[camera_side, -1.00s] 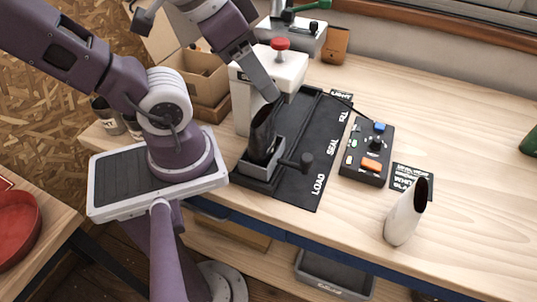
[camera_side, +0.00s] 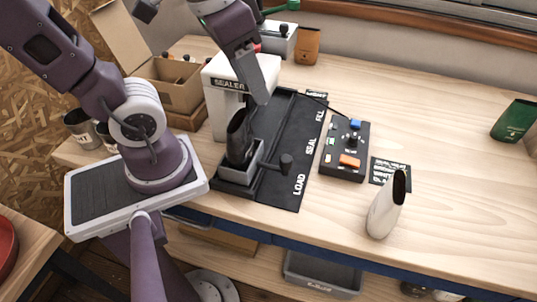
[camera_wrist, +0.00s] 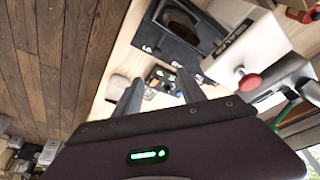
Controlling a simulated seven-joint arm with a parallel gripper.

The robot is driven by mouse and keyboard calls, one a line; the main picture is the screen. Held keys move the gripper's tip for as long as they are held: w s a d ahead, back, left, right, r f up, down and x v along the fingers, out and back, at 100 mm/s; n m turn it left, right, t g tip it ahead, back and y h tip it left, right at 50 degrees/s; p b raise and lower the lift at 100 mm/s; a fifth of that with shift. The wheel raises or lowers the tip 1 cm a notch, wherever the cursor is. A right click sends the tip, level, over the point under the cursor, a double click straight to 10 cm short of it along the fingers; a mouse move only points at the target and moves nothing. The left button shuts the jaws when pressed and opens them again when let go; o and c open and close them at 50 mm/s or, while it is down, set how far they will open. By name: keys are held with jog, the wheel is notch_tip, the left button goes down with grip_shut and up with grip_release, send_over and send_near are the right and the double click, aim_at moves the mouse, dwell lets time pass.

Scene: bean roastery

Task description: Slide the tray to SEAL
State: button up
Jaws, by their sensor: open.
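The grey tray (camera_side: 222,177) sits at the LOAD end of the black track (camera_side: 290,148), and it also shows near the top of the wrist view. A dark open-topped bag (camera_side: 238,140) stands upright in it. A black-knobbed handle (camera_side: 286,164) sticks out from the tray's right side. The SEAL label (camera_side: 311,146) lies midway along the track, between LOAD and FILL. My gripper (camera_side: 262,103) is open and empty, above the track just right of the bag's top and apart from the handle. In the wrist view, its two fingers (camera_wrist: 158,84) are spread with nothing between them.
The white sealer (camera_side: 215,72) stands behind the tray. A control box (camera_side: 345,150) with coloured buttons lies right of the track. A white pouch (camera_side: 383,212) stands near the front edge. A green bag (camera_side: 512,122) is far right. Table between them is clear.

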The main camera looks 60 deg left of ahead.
jog(key=w+f+g, duration=0.4)
jog(key=w, duration=0.2)
jog(key=g, duration=0.4)
send_near(287, 158)
jog(key=f, duration=0.1)
jog(key=x, duration=0.8)
jog(key=shift+s+r, duration=0.1)
jog(key=shift+s, duration=0.05)
grip_shut()
